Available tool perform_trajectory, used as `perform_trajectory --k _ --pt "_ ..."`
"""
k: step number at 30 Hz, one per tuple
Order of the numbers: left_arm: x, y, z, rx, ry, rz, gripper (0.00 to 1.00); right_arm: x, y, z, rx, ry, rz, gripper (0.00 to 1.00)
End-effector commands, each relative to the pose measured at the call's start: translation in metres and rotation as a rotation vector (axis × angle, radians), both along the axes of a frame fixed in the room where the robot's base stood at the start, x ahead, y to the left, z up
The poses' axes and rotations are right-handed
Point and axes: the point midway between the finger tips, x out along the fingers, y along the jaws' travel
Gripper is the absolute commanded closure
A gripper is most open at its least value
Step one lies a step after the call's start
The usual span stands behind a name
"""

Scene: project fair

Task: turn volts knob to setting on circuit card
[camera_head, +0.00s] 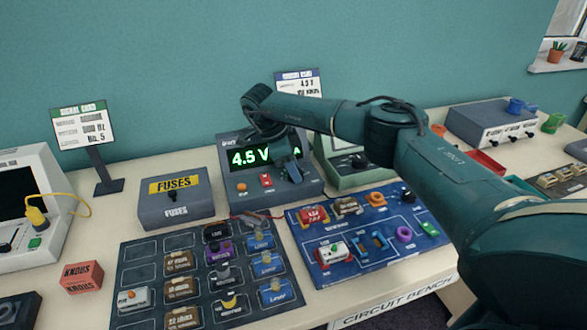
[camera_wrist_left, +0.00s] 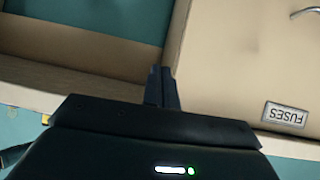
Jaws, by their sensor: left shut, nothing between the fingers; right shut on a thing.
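The grey power supply (camera_head: 232,190) stands at the back middle of the bench, its green display (camera_head: 249,157) reading 4.5 V; an A shows to its right, past my arm. My right gripper (camera_head: 291,174) reaches down over its front panel and is shut on the volts knob, which the fingers mostly hide. The circuit card (camera_head: 301,84) stands behind, partly covered by my arm; its top line appears to read 4.5 V.
A fuse box (camera_head: 175,203) stands left of the supply. A dark parts board (camera_head: 135,250) and a blue circuit board (camera_head: 340,268) lie in front. A green meter (camera_head: 333,181) is close on the right, partly behind my right arm.

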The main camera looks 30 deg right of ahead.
Motion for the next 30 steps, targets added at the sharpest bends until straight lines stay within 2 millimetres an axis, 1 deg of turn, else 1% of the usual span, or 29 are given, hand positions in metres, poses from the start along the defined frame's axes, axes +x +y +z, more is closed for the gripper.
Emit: perform_trajectory --k 6,17,18,25,30 --pt "0.0004 -0.0006 0.001 -0.001 -0.004 -0.001 1.0 0.0006 -0.0013 0.0013 -0.002 -0.002 -0.029 0.89" --pt "-0.0014 -0.0005 -0.0013 0.0 0.002 -0.002 1.0 0.0007 -0.0013 0.0016 -0.002 -0.002 -0.03 0.89" --pt "-0.0018 -0.0005 -0.0019 0.0 0.004 -0.002 1.0 0.0007 -0.0013 0.0016 -0.002 -0.002 -0.03 0.63" --pt "-0.0033 -0.0003 -0.0041 0.001 0.01 -0.003 1.0 0.0005 -0.0008 0.0009 -0.001 -0.001 -0.029 0.45" --pt "-0.0034 -0.0002 -0.0043 0.002 0.01 -0.002 1.0 0.0003 -0.0005 0.0004 0.0 -0.001 -0.028 0.45"
